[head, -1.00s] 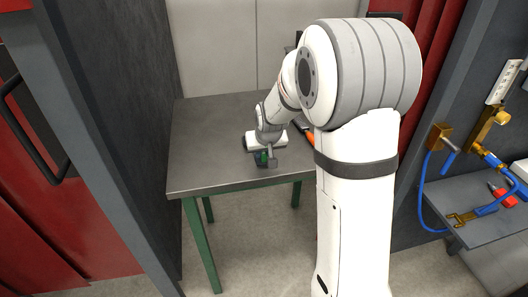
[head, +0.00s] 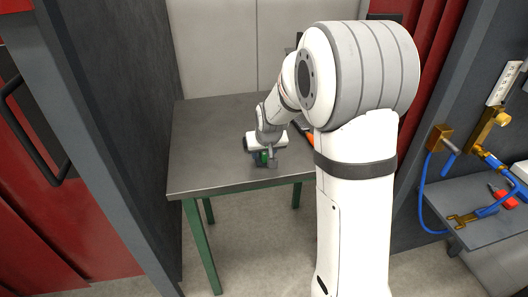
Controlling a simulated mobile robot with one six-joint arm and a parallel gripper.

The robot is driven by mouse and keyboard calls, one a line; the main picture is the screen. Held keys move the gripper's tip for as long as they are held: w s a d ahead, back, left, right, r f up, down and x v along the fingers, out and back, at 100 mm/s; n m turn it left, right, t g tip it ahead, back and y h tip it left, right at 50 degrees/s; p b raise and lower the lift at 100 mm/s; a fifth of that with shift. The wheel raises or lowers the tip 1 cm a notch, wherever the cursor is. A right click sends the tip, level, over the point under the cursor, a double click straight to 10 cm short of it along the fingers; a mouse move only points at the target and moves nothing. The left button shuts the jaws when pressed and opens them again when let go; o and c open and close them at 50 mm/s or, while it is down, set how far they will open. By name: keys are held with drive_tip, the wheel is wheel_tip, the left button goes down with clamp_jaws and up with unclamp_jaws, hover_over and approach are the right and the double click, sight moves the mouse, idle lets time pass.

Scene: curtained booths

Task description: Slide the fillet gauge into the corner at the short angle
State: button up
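My gripper (head: 266,157) is low over the front middle of the grey table (head: 215,155), at the end of my white arm. A small green piece (head: 264,156) shows at the fingers; it is too small to tell whether it is the fillet gauge or whether the fingers are closed on it. A dark shape (head: 257,160) lies just by the fingers, and I cannot make out what it is. No short angle can be made out; my gripper and arm hide part of the table.
An orange-and-black tool (head: 308,136) lies on the table right of my gripper, partly behind my arm. The left half of the table is bare. Dark partitions (head: 110,120) stand at both sides. A side bench (head: 470,215) at the right holds blue hoses and brass fittings.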

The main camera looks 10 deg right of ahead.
drive_tip(key=shift+v, duration=4)
drive_tip(key=s+r+g+p, duration=0.1)
drive_tip(key=s+r+p, duration=0.1)
drive_tip(key=s, duration=1.1)
drive_tip(key=s+r+g+p, duration=0.1)
drive_tip(key=s+r, duration=0.3)
drive_tip(key=s, duration=0.9)
drive_tip(key=shift+d+g+p, duration=0.35)
drive_tip(key=shift+g+p, duration=0.05)
drive_tip(key=shift+p, duration=0.3)
drive_tip(key=shift+s, duration=0.1)
